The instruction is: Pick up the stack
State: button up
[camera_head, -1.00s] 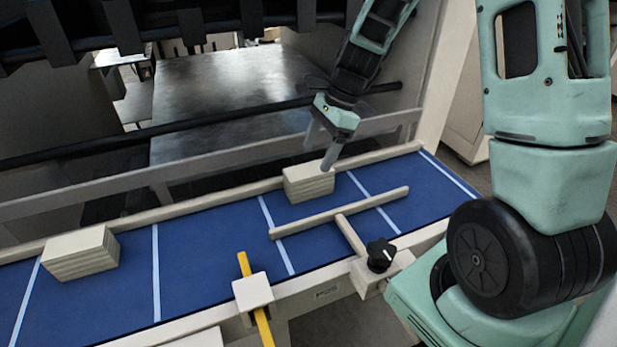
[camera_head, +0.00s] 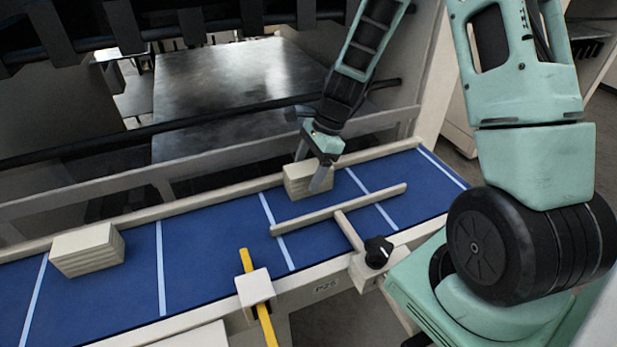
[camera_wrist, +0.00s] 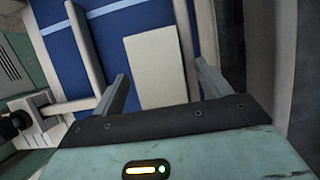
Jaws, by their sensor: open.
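A cream layered stack (camera_head: 308,183) lies on the blue belt (camera_head: 225,226), against the far rail. A second similar stack (camera_head: 88,249) lies further left on the belt. My gripper (camera_head: 309,170) is open, its two fingers pointing down at the right-hand stack. In the wrist view the top of the stack (camera_wrist: 156,66) lies beyond and between the open fingers (camera_wrist: 160,85). I cannot tell whether either finger touches it.
A cream guide bar (camera_head: 340,210) with a black knob (camera_head: 377,250) crosses the belt in front of the right-hand stack. A white block on a yellow strip (camera_head: 255,287) sits at the near edge. The far rail (camera_head: 200,204) runs close behind the stack.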

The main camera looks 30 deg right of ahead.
jog(key=shift+f, duration=0.25)
dwell(0.4)
jog(key=c, duration=1.2)
jog(key=shift+o, duration=0.2)
